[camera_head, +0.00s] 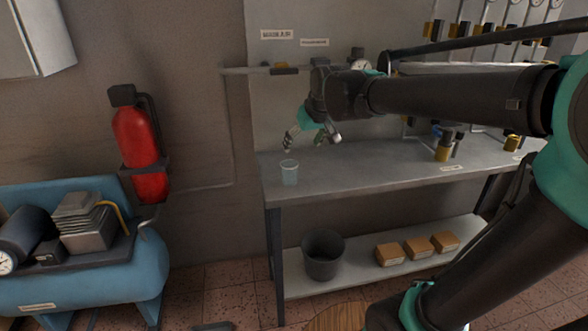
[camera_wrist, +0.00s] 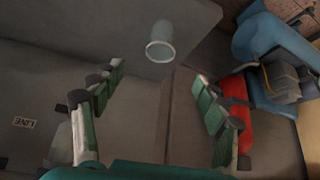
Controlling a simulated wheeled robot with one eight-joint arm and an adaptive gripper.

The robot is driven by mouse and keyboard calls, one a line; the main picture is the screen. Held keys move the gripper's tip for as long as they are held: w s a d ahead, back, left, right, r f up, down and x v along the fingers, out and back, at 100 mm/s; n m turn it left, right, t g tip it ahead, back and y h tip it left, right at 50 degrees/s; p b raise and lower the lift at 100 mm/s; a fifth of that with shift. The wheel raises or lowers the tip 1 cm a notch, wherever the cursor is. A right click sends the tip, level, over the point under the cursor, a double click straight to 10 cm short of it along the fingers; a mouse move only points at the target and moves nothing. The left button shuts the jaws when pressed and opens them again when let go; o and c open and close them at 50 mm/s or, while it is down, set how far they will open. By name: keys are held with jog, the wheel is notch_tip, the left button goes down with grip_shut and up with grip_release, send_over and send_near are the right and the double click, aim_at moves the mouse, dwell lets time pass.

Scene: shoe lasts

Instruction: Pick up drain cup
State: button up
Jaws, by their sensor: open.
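The drain cup (camera_head: 289,172) is a small, clear, pale blue cup. It stands upright near the left end of the grey bench top (camera_head: 370,172) in the head view. In the wrist view the cup (camera_wrist: 160,42) shows beyond the fingertips, at the upper middle. My gripper (camera_head: 312,143) is open and empty, above and a little to the right of the cup in the head view, apart from it. In the wrist view its two green-padded fingers (camera_wrist: 160,85) are spread wide, with nothing between them.
A red fire extinguisher (camera_head: 140,152) hangs on the wall left of the bench. A blue compressor (camera_head: 90,265) stands at lower left. A dark bin (camera_head: 323,256) and several cardboard boxes (camera_head: 417,247) are on the lower shelf. Valves with yellow fittings (camera_head: 444,150) stand further right along the bench.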

send_near(290, 173)
jog(key=w+f, duration=0.2)
jog(key=w+a+f, duration=0.1)
jog(key=w+f, duration=0.1)
jog(key=w, duration=0.1)
jog(key=shift+a, duration=0.15)
jog(key=shift+x, duration=2.6)
jog(key=shift+a+r, duration=0.1)
jog(key=shift+a, duration=0.05)
jog(key=c, duration=1.1)
